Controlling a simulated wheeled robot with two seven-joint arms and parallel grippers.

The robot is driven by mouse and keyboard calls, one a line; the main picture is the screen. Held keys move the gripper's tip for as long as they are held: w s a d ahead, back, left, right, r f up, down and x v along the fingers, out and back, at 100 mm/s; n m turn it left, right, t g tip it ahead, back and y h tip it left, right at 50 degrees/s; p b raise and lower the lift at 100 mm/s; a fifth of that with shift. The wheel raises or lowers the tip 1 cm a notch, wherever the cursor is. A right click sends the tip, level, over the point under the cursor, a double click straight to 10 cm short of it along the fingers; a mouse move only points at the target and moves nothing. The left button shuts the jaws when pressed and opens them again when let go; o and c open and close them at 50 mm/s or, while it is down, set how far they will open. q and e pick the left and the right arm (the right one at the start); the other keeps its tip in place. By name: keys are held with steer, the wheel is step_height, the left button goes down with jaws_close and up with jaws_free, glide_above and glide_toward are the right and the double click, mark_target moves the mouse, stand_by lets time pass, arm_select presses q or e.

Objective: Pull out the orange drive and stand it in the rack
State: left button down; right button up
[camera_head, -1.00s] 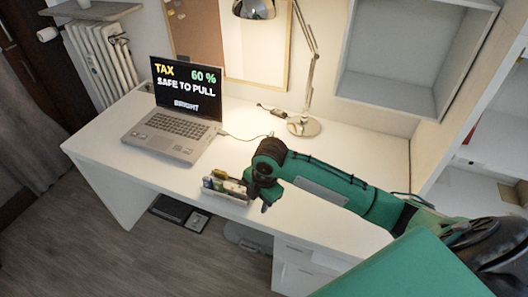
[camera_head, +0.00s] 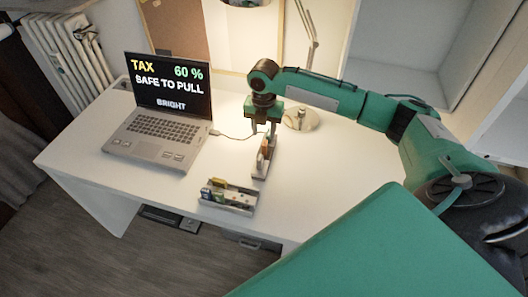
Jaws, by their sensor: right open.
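An orange drive (camera_head: 265,146) stands upright in a narrow light holder (camera_head: 259,170) on the desk, right of the laptop. My right gripper (camera_head: 262,134) is just above and behind this drive, pointing down. Its fingers are apart, and I cannot tell whether they touch the drive. A second low grey tray (camera_head: 242,211), nearer the front edge, holds several small pieces, among them yellow, green and blue ones. I cannot tell for certain which holder is the rack. My left gripper is not in view.
An open laptop (camera_head: 157,125) stands on the left and reads "TAX 60 % SAFE TO PULL BRIGHT". A cable (camera_head: 232,136) runs from it toward my right gripper. A lamp base (camera_head: 301,120) stands behind. The white desk (camera_head: 330,180) is clear at right.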

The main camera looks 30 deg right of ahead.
mark_target(265, 143)
step_height(265, 143, down, 3)
steer(key=shift+w+r, duration=0.1)
steer(key=shift+w, duration=0.05)
steer(key=f, duration=0.3)
steer(key=f+p, duration=0.1)
steer(key=shift+w+d+f, duration=0.15)
steer(key=shift+d, duration=0.25)
steer(key=shift+f, duration=0.5)
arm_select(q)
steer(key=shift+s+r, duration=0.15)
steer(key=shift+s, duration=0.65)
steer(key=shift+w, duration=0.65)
arm_select(e)
jaws_close()
